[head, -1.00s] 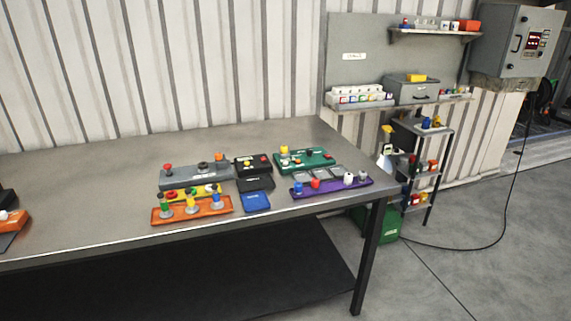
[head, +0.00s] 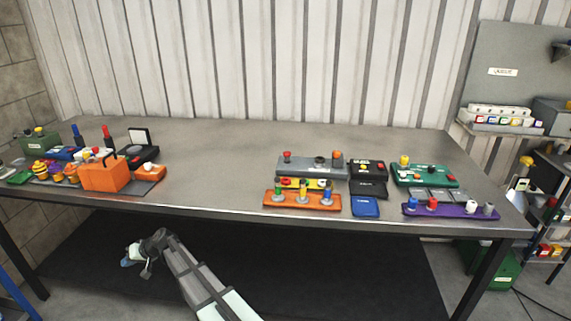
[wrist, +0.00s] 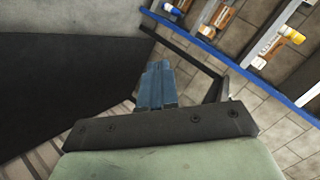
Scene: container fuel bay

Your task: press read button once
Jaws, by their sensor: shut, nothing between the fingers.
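Several control panels with coloured buttons stand on the metal workbench (head: 215,165). A purple panel (head: 455,211) and an orange panel (head: 300,200) lie nearer the front edge. Labels are too small to read, so I cannot tell which button is the read button. My gripper (head: 132,257) is shut and empty, in front of and below the bench edge. Its closed fingers (wrist: 159,84) show in the wrist view.
An orange box with a handle (head: 104,173), a green box (head: 39,143) and other devices crowd the bench's left end. The bench middle is clear. In the wrist view, a blue-edged rack (wrist: 208,48) holding orange and white items stands beyond the fingers.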

